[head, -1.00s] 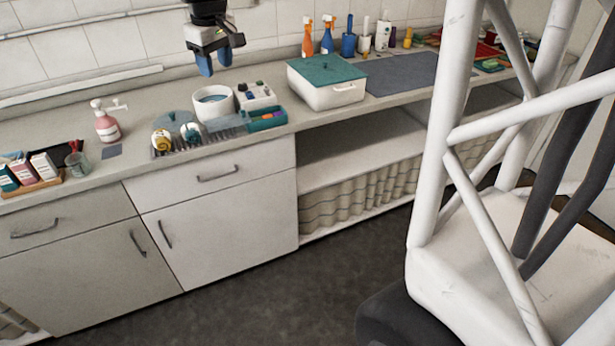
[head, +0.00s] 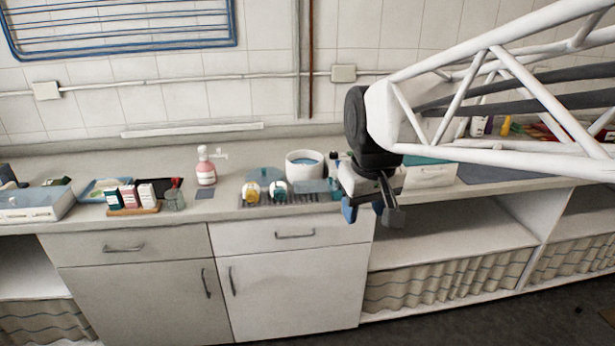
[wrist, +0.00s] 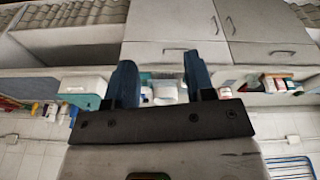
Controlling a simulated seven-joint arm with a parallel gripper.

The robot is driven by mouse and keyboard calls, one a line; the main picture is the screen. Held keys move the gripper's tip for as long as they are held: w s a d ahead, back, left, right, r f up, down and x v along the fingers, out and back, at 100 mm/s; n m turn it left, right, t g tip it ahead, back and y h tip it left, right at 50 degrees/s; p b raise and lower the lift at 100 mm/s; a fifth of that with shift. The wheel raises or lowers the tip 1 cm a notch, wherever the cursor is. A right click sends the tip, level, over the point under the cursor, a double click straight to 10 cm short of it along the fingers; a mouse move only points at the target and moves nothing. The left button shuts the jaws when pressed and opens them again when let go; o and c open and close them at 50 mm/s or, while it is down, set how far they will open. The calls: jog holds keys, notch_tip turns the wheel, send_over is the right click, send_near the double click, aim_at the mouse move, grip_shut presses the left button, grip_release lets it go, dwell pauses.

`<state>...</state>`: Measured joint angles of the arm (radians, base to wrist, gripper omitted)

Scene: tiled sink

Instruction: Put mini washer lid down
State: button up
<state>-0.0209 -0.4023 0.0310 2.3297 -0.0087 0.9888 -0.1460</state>
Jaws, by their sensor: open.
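The mini washer (head: 304,168) is a white round tub with blue inside, standing open on the counter. A flat, round, translucent teal disc (head: 265,174), which looks like its lid, is left of the tub, behind two small bottles. I cannot tell whether it lies flat or leans. My gripper (head: 370,212) is open and empty, in front of the counter edge to the right of the tub, and hides part of the items there. In the wrist view its blue fingers (wrist: 162,78) are apart, with counter items blurred beyond them.
A yellow-topped bottle (head: 250,193) and a teal-and-white bottle (head: 279,191) stand on a dark rack (head: 300,197) before the disc. A pink pump bottle (head: 206,168) is to the left. A white bin with a teal lid (head: 430,174) stands right, partly behind my arm.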

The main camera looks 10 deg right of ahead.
jog(key=s+d+f+m, duration=0.1)
jog(key=s+f, duration=0.5)
jog(key=s, duration=0.6)
jog(key=shift+s+f+m, duration=0.2)
jog(key=shift+s+m, duration=0.1)
jog(key=shift+m, duration=0.3)
